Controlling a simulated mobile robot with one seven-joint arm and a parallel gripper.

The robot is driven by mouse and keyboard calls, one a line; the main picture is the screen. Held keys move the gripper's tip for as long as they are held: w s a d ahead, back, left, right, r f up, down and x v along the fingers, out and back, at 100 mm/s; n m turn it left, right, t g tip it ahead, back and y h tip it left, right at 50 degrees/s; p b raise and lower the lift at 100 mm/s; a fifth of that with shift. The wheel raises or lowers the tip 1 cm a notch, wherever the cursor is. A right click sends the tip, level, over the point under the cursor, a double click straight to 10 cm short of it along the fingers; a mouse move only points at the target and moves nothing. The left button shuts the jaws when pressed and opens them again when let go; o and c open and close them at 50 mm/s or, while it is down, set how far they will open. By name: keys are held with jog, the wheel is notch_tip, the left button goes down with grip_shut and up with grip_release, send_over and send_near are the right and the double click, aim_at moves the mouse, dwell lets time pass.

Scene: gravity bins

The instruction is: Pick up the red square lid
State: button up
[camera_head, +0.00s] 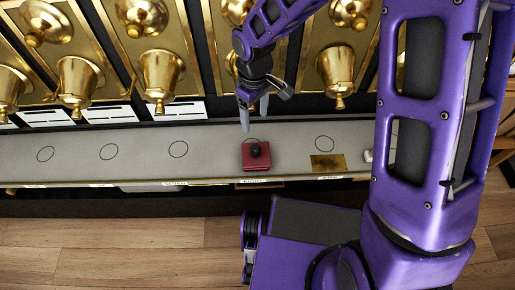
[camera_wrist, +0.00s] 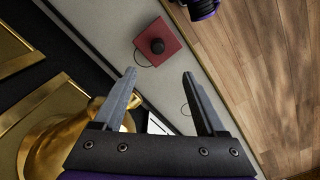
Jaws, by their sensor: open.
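The red square lid (camera_head: 256,161) lies flat on the grey shelf, with a round black knob on its top. It also shows in the wrist view (camera_wrist: 170,40), beyond the fingertips. My gripper (camera_head: 254,112) is above the back part of the shelf, behind the lid in the head view. In the wrist view my gripper (camera_wrist: 160,75) is open, with nothing between its two fingers. The fingers are apart from the lid. Nothing hides the lid's top.
The grey shelf (camera_head: 85,168) has several drawn circles. Golden bell-shaped dispensers (camera_head: 162,75) hang behind it. A brass plate (camera_head: 327,164) lies right of the lid, with a small white object (camera_head: 368,156) farther right. The wooden floor (camera_head: 60,245) in front is clear.

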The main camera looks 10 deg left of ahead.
jog(key=b, duration=0.2)
send_over(256, 147)
jog(key=f, duration=1)
jog(key=shift+s, duration=0.25)
jog(key=shift+w+f+b, duration=0.15)
jog(key=shift+f, duration=1.3)
jog(key=shift+w+f+b, duration=0.1)
jog(key=shift+f+b, duration=0.05)
jog(key=shift+f, duration=1.3)
grip_shut()
